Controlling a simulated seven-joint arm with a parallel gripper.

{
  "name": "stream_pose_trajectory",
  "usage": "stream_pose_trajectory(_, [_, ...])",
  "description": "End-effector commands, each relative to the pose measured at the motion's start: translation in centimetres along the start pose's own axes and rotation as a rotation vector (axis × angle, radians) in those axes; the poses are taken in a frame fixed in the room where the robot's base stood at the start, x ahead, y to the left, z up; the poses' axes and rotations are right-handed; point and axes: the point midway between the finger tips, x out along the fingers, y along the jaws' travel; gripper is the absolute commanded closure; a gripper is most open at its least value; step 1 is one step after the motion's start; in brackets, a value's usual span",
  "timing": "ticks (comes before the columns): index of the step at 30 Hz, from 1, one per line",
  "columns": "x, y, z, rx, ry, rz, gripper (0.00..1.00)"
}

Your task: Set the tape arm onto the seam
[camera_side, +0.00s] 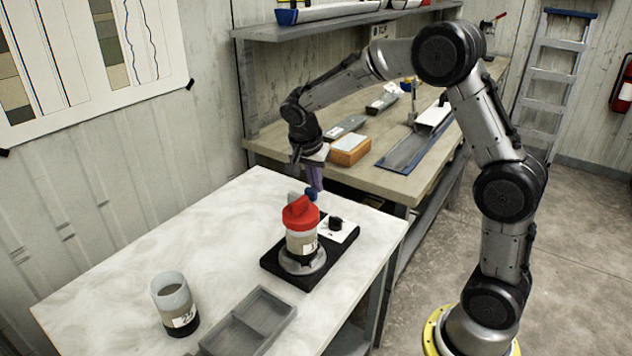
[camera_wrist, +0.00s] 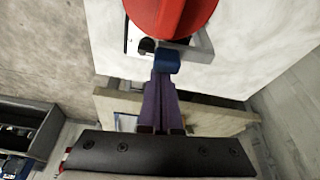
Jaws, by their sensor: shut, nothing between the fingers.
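A clear core liner (camera_side: 301,243) with a red cap (camera_side: 300,213) stands upright on a round grey holder of a black base (camera_side: 276,264). A grey arm piece with a blue knob (camera_side: 310,194), which looks like the tape arm, sits behind the cap. The blue knob (camera_wrist: 167,61) and grey frame (camera_wrist: 203,45) also show in the wrist view beside the red cap (camera_wrist: 172,15). My gripper (camera_side: 315,188) is shut and empty, its purple fingertips (camera_wrist: 164,78) at the knob; I cannot tell whether they touch it. The seam is not visible.
Another liner (camera_side: 172,302) with a dark lower end stands at the white table's front left. A grey divided tray (camera_side: 248,320) lies near it. A white panel with a black dial (camera_side: 336,226) adjoins the base. A wooden bench (camera_side: 390,178) behind holds an orange block (camera_side: 350,150).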

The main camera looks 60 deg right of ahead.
Motion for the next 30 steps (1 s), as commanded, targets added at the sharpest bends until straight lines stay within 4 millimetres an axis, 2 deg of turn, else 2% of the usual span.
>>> stream_pose_trajectory(14, [0.0,0.0,0.1,-0.001,-0.004,0.0,1.0])
stream_pose_trajectory(19, [0.6,0.2,-1.4,0.003,-0.003,0.001,1.0])
stream_pose_trajectory(23, [1.4,0.4,-3.8,0.006,-0.002,0.002,1.0])
stream_pose_trajectory(30, [-4.1,0.1,-3.8,-0.001,0.0,-0.005,1.0])
